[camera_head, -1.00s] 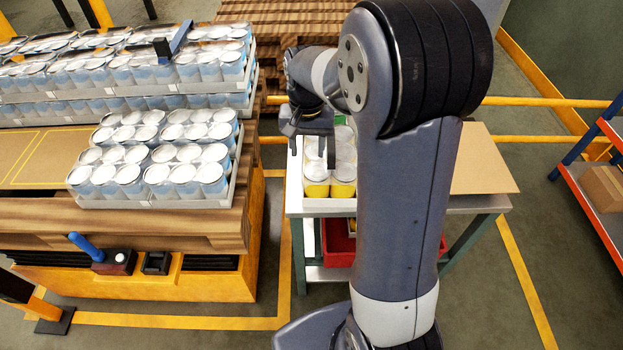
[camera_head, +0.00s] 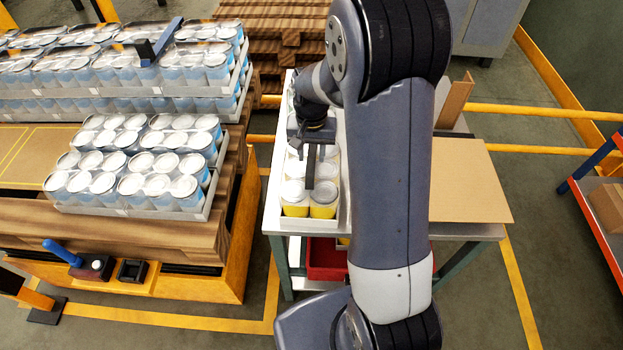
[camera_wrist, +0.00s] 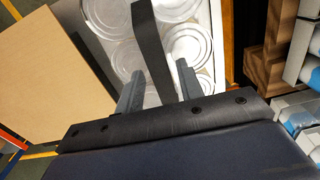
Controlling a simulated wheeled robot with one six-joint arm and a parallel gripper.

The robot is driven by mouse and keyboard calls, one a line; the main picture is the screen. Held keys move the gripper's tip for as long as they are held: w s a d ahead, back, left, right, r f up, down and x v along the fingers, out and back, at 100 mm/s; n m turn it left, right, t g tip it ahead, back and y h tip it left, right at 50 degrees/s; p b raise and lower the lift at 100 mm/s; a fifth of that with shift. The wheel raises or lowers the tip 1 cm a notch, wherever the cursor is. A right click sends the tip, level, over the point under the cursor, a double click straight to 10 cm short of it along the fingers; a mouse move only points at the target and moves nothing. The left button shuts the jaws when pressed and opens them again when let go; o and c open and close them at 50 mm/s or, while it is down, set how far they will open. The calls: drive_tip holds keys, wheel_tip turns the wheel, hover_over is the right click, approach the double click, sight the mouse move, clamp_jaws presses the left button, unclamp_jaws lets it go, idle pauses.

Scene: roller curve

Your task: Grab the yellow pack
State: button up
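The yellow pack, a group of yellow cans with white lids (camera_head: 323,205) in a shallow pale tray, stands on the small table. Its lids also show in the wrist view (camera_wrist: 188,48). My gripper (camera_head: 311,168) is over the pack, and my arm hides part of the cans. In the wrist view my gripper's two grey fingers (camera_wrist: 158,88) stand apart above the lids. A dark strip runs between them and does not visibly touch either. I cannot tell whether it belongs to the pack, or how high the fingertips are above the lids.
Trays of blue cans (camera_head: 140,165) stand on the wooden pallet (camera_head: 150,232) at left. A flat cardboard sheet (camera_head: 470,180) lies on the table right of the pack. A red bin (camera_head: 325,262) sits below. Yellow rails run behind, and a shelf stands at far right.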

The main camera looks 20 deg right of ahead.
clamp_jaws()
drive_tip(key=shift+r, duration=0.1)
idle(1.0)
